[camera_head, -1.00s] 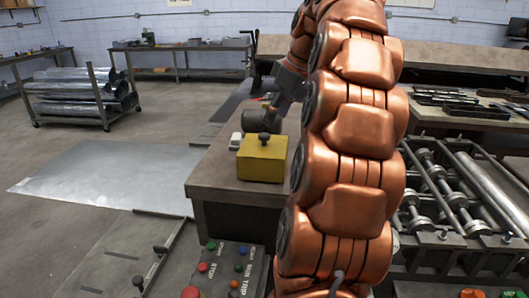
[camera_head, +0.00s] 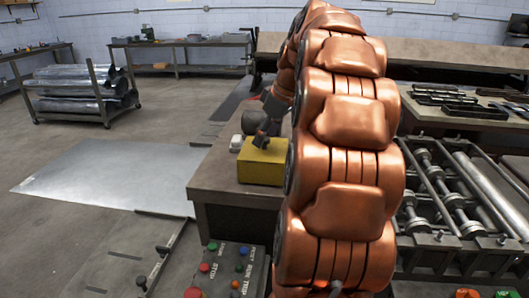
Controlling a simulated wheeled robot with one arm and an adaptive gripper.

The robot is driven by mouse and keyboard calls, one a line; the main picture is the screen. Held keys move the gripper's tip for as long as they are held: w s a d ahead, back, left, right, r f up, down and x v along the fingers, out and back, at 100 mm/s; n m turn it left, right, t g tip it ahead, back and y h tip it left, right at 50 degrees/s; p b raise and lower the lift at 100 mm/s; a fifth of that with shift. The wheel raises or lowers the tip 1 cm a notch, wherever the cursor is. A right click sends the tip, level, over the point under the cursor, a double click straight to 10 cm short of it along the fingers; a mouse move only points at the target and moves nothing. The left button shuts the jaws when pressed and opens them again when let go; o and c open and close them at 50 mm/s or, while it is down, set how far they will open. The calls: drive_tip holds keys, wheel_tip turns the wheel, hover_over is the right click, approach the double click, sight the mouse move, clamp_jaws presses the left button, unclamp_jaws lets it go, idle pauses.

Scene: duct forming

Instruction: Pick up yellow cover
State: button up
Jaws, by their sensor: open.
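The yellow cover (camera_head: 262,168) is a box-shaped block standing on the brown bench, left of my copper arm. My gripper (camera_head: 262,143) is at the top of the cover, dark and small in this view. It hides the black knob on the cover's top. The fingers reach down around or beside the knob; I cannot tell which. The cover rests on the bench top.
A dark rounded object (camera_head: 254,121) and a small white item (camera_head: 236,143) are behind the cover. The brown bench (camera_head: 215,172) has free room to the cover's left. A roller machine (camera_head: 450,195) stands right. A control panel (camera_head: 225,270) is in front, and a metal sheet (camera_head: 110,180) lies on the floor.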

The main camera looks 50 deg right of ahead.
drive_tip(key=shift+x, duration=1)
drive_tip(key=shift+c, duration=0.3)
drive_tip(key=shift+f, duration=0.1)
clamp_jaws()
